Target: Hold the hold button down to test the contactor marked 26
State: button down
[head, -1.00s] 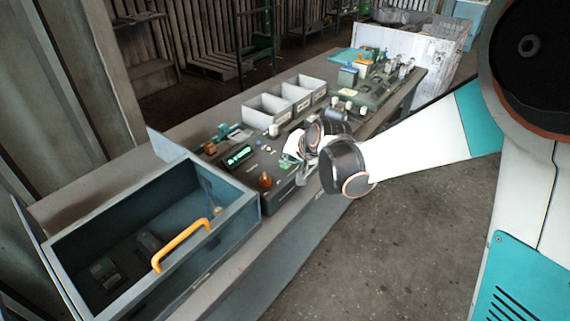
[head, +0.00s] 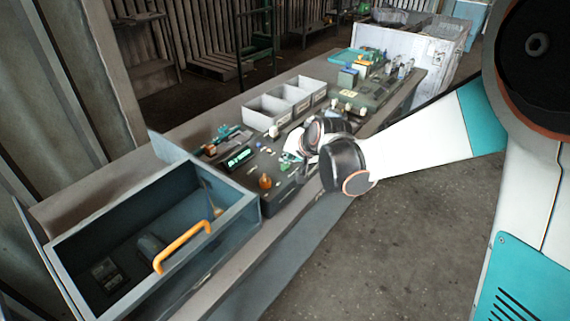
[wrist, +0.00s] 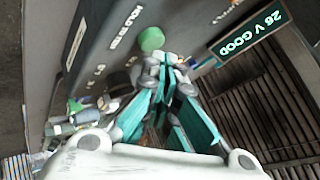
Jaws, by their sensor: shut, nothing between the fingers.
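The green hold button (wrist: 151,39) sits on the dark tester panel beside white lettering that seems to read "hold to test". My gripper (wrist: 163,62) is shut and empty, its fingertips right at the button's edge in the wrist view; I cannot tell whether they press it. The tester's lit display (wrist: 249,35) appears upside down and reads "26 V GOOD". In the head view the tester (head: 252,172) stands on the bench with its display lit green, and my gripper (head: 291,158) is over its right part, mostly hidden by my wrist. I cannot make out a contactor marked 26.
A blue-grey open drawer or box (head: 232,213) with an orange handle (head: 182,246) holds dark parts at the front left. An orange-brown knob (head: 265,181) rises from the tester. Grey bins (head: 268,112) stand behind it. More equipment (head: 365,92) fills the bench's far end.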

aim_at(289, 165)
jog(key=shift+r, duration=0.25)
jog(key=shift+r+p, duration=1.85)
jog(key=shift+r, duration=0.65)
jog(key=s+d+r+n+h, duration=0.1)
jog(key=s+d+r, duration=0.35)
jog(key=s, duration=0.25)
jog(key=s+d+r+n+h, duration=0.1)
jog(key=s+d+r, duration=0.2)
jog(key=s+d, duration=0.4)
jog(key=s+d+h, duration=0.1)
jog(key=s+d, duration=0.2)
jog(key=s, duration=0.5)
jog(key=s+d+f+n+g+h, duration=0.1)
jog(key=s+d, duration=0.3)
jog(key=s, duration=0.5)
jog(key=shift+s, duration=0.15)
